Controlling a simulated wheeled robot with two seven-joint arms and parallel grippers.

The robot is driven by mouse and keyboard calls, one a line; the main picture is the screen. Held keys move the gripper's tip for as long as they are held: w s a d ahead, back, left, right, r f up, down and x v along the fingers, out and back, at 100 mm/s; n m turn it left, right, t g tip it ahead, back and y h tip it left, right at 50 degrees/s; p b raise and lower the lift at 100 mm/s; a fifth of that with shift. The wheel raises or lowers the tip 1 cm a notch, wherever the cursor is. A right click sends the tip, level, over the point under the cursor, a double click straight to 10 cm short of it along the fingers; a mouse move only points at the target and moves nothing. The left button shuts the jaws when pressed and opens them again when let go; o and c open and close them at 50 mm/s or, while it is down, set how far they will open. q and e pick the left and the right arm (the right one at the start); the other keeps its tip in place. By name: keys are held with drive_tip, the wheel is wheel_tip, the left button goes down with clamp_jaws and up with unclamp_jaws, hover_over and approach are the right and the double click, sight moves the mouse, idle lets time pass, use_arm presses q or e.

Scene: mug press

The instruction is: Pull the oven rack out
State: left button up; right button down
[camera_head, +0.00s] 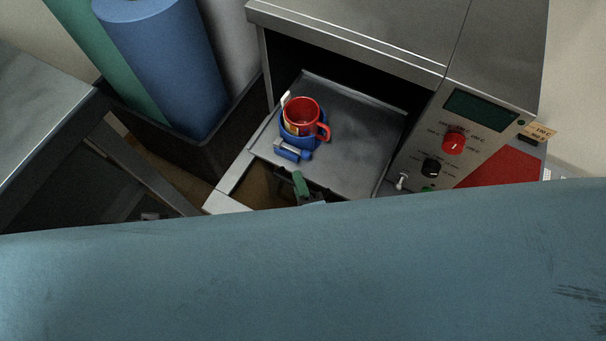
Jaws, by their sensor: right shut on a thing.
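The oven rack (362,132) is a flat grey metal tray that sticks partway out of the oven's (350,38) dark opening. A red mug (301,112) stands upright in a blue holder (286,134) on the rack's left part. My right gripper (301,186) shows only as a small green and dark piece at the rack's front edge. It is shut on the rack there, though the contact is mostly hidden. My left gripper is out of view.
A control panel with a red knob (453,142) is right of the rack. A dark bin (190,150) with blue and green rolls stands to the left, near a grey metal table (40,95). A large blue-grey surface blocks the lower view.

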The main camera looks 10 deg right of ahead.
idle(0.3)
drive_tip(key=c, duration=1.5)
unclamp_jaws()
drive_tip(key=shift+s, duration=0.15)
